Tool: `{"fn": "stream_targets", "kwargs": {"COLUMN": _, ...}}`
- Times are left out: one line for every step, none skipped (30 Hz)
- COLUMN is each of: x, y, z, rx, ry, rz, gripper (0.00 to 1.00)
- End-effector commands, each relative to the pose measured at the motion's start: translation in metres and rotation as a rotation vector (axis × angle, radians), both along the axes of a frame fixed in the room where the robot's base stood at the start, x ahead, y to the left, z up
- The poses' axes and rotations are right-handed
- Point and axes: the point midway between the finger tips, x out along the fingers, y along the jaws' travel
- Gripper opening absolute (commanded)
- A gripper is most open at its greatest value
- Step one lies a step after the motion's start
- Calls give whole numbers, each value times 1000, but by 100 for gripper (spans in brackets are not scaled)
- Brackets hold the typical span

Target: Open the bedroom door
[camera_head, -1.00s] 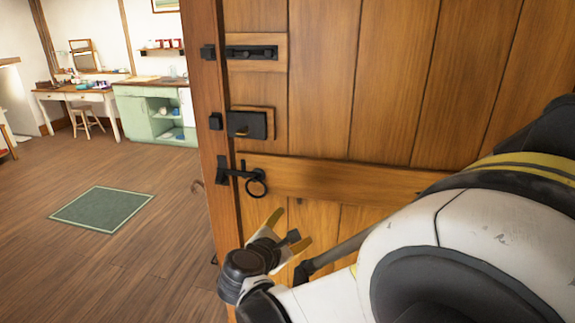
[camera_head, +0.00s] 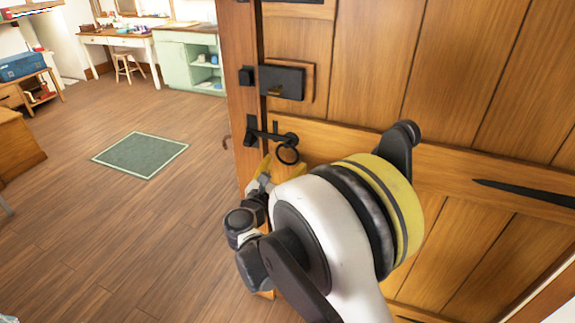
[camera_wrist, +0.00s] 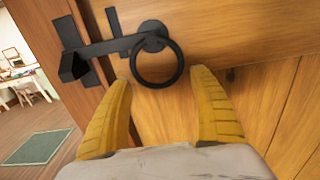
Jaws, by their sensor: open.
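The wooden plank door (camera_head: 370,70) fills the right of the head view and stands beside a wooden post (camera_head: 243,110). A black latch bar (camera_head: 270,135) reaches from the door to a black catch on the post; it also shows in the wrist view (camera_wrist: 115,45). A black ring handle (camera_head: 288,154) hangs from the latch pivot; it is at upper centre in the wrist view (camera_wrist: 157,82). My gripper (camera_head: 281,172) is open just below the ring. In the wrist view its yellow fingers (camera_wrist: 161,85) are either side of the ring, apparently apart from it.
A black lock box (camera_head: 282,82) is above the latch. Left of the post, the room has open floor with a green rug (camera_head: 140,155). A desk (camera_head: 120,38), green cabinet (camera_head: 190,60) and blue box (camera_head: 22,66) stand farther back.

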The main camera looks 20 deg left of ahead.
Motion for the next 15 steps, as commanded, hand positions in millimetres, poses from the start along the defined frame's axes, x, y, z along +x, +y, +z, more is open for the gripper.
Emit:
{"fn": "stream_targets", "kwargs": {"x": 7, "y": -1, "z": -2, "rx": 0, "ry": 0, "rz": -1, "gripper": 72}}
{"fn": "stream_targets", "kwargs": {"x": 10, "y": -1, "z": -1, "rx": 0, "ry": 0, "rz": -2, "gripper": 72}}
{"fn": "stream_targets", "kwargs": {"x": 13, "y": -2, "z": -1, "rx": 0, "ry": 0, "rz": -2, "gripper": 72}}
{"fn": "stream_targets", "kwargs": {"x": 15, "y": -2, "z": -1, "rx": 1, "ry": 0, "rz": -2, "gripper": 72}}
{"fn": "stream_targets", "kwargs": {"x": 16, "y": -2, "z": 0, "rx": 1, "ry": 0, "rz": -1, "gripper": 72}}
{"fn": "stream_targets", "kwargs": {"x": 17, "y": -2, "z": 0, "rx": 1, "ry": 0, "rz": -1, "gripper": 72}}
{"fn": "stream_targets", "kwargs": {"x": 18, "y": -2, "z": 0, "rx": 1, "ry": 0, "rz": 0, "gripper": 72}}
{"fn": "stream_targets", "kwargs": {"x": 18, "y": -2, "z": 0, "rx": 1, "ry": 0, "rz": 0, "gripper": 72}}
{"fn": "stream_targets", "kwargs": {"x": 18, "y": -2, "z": 0, "rx": 1, "ry": 0, "rz": 0, "gripper": 72}}
{"fn": "stream_targets", "kwargs": {"x": 18, "y": -2, "z": 0, "rx": 1, "ry": 0, "rz": 0, "gripper": 72}}
{"fn": "stream_targets", "kwargs": {"x": 18, "y": -2, "z": 0, "rx": 1, "ry": 0, "rz": 0, "gripper": 72}}
{"fn": "stream_targets", "kwargs": {"x": 18, "y": -2, "z": 1, "rx": 1, "ry": 0, "rz": 0, "gripper": 72}}
{"fn": "stream_targets", "kwargs": {"x": 18, "y": -2, "z": 1, "rx": 1, "ry": 0, "rz": 0, "gripper": 72}}
{"fn": "stream_targets", "kwargs": {"x": 18, "y": -2, "z": 1, "rx": 1, "ry": 0, "rz": 0, "gripper": 72}}
{"fn": "stream_targets", "kwargs": {"x": 18, "y": -2, "z": 1, "rx": 1, "ry": 1, "rz": 0, "gripper": 61}}
